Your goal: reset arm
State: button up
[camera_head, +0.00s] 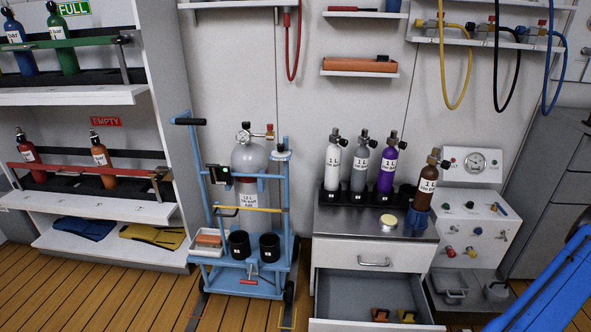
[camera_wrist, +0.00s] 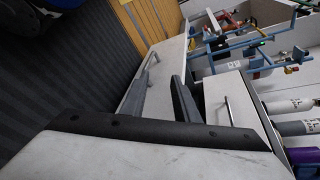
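My gripper (camera_wrist: 163,80) shows in the wrist view with its two dark fingers apart and nothing between them. The white drawer cabinet lies beyond the fingers, with a bar handle (camera_wrist: 228,111) to their right. In the head view my gripper is not visible. Only a blue part of my arm (camera_head: 552,284) shows at the lower right edge.
The cabinet's drawer (camera_head: 368,290) is pulled open, with small orange items inside. Several small cylinders, one brown (camera_head: 425,188), stand on its top. A blue trolley (camera_head: 246,240) with a grey cylinder stands left. Wooden floor (camera_head: 110,290) is clear at front left.

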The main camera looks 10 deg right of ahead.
jog(key=w+a+r+n+g+h, duration=0.2)
jog(key=w+a+r+g, duration=0.1)
jog(key=r, duration=0.7)
jog(key=w+a+r+n+g+h, duration=0.2)
jog(key=w+a+r+n, duration=0.1)
jog(key=r, duration=0.7)
jog(key=w+a+r+n+g+h, duration=0.2)
jog(key=w+a+r+g, duration=0.15)
jog(key=r, duration=0.65)
jog(key=s+a+r+n+t+h, duration=0.2)
jog(key=s+a+r, duration=0.5)
jog(key=r, duration=0.4)
jog(key=s+a+r+n+t+h, duration=0.2)
jog(key=s+a+r+t+h, duration=0.2)
jog(key=a+r, duration=0.5)
notch_tip(320, 180, up, 3)
jog(key=s+h, duration=0.1)
jog(key=s, duration=0.1)
jog(key=shift+s+a+n+t, duration=0.2)
jog(key=shift+s+n+t, duration=0.15)
jog(key=shift+n, duration=0.05)
